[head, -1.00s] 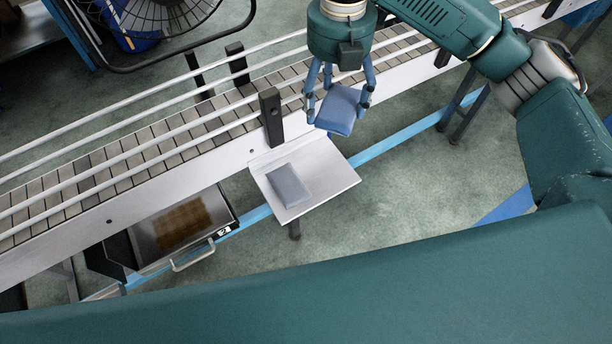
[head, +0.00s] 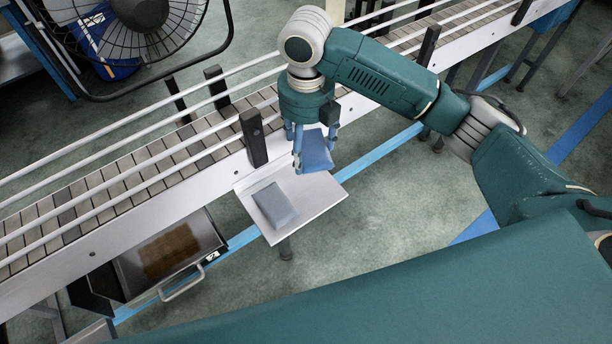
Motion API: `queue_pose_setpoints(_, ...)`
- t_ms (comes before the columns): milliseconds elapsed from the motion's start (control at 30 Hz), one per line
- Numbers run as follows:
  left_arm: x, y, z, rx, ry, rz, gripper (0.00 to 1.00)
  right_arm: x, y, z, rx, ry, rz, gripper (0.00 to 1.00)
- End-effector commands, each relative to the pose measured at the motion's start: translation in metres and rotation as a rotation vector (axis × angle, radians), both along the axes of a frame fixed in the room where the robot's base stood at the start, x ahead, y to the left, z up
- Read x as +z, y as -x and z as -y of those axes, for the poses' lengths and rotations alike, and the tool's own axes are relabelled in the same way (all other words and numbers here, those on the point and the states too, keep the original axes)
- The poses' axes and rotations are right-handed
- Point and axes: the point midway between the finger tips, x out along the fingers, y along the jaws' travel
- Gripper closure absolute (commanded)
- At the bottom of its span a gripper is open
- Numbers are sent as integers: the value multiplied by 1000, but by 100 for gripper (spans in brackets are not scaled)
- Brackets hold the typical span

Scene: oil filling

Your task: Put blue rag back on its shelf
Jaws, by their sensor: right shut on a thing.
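The blue rag (head: 317,153) is a folded, bright blue cloth. My right gripper (head: 308,155) is shut on it and points down. The rag is at the back right edge of the white shelf (head: 318,196) that juts from the conveyor's side. It seems to be held above the shelf; the exact gap cannot be told. A second, grey-blue folded rag (head: 274,204) lies flat on the left part of the shelf. The right part of the shelf is bare. My left gripper is not in view.
The conveyor (head: 130,170) with white guard rails runs diagonally behind the shelf. A black upright bracket (head: 253,137) stands beside the shelf's back edge. An open metal drawer (head: 170,256) with a handle is at lower left. A large fan (head: 125,35) stands at upper left.

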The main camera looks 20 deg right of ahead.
Motion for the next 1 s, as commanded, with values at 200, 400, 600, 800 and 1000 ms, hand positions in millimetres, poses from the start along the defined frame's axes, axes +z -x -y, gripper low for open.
queue_pose_setpoints(200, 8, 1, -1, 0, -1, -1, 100, -57, 1, 1, -3, 2, -5, 47)
queue_pose_setpoints(400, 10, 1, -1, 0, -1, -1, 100, -85, 0, 0, -2, 1, -1, 47)
queue_pose_setpoints(600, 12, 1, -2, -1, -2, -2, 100, -101, 1, 1, -2, 2, -2, 47)
queue_pose_setpoints(800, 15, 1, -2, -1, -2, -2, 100, -128, 0, 0, -2, 2, -1, 47)
queue_pose_setpoints(1000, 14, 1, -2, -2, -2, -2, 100, -131, 0, 0, -1, 1, 1, 47)
